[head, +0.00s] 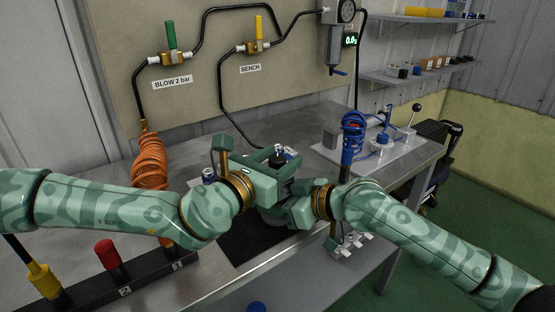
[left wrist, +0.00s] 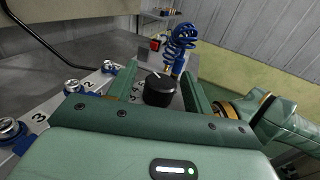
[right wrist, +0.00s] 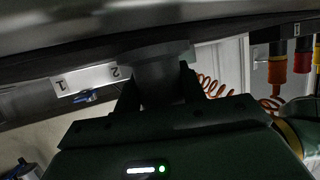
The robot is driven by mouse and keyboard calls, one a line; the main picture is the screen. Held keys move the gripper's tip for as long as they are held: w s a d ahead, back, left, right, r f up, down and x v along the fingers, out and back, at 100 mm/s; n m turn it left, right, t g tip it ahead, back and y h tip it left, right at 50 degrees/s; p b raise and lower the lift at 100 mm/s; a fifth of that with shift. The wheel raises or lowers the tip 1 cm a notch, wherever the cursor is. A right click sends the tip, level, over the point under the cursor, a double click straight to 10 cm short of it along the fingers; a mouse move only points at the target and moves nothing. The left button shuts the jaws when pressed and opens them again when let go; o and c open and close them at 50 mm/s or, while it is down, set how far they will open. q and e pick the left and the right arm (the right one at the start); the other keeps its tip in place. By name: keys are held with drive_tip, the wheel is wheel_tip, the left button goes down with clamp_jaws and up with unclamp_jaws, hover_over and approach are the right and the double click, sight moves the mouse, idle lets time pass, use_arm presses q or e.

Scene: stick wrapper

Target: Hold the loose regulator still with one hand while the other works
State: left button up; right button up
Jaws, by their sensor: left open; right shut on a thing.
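The regulator's black knob (left wrist: 160,91) has a white pointer line and sits between the two fingers of my left gripper (left wrist: 160,92) in the left wrist view, with gaps visible beside it. In the head view the knob (head: 278,159) shows small among the jaws of my left gripper (head: 280,161). My right gripper (right wrist: 158,85) is shut on the regulator's grey round body (right wrist: 155,72) in the right wrist view. In the head view my right gripper (head: 290,205) is below and right of the left one. Most of the regulator body is hidden there.
A dark mat (head: 240,250) lies on the steel bench (head: 300,112). An orange coiled hose (head: 150,160) stands left, a blue coiled hose (head: 353,135) right. A black rack (head: 125,280) with coloured fittings is front left. Numbered outlets (left wrist: 72,88) run beside the left gripper.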

use_arm(q)
drive_tip(key=c, duration=1)
drive_tip(key=shift+o, duration=0.2)
drive_tip(key=shift+m+g+h, duration=0.7)
drive_tip(key=shift+h, duration=0.1)
drive_tip(key=o, duration=1)
drive_tip(key=shift+c, duration=0.2)
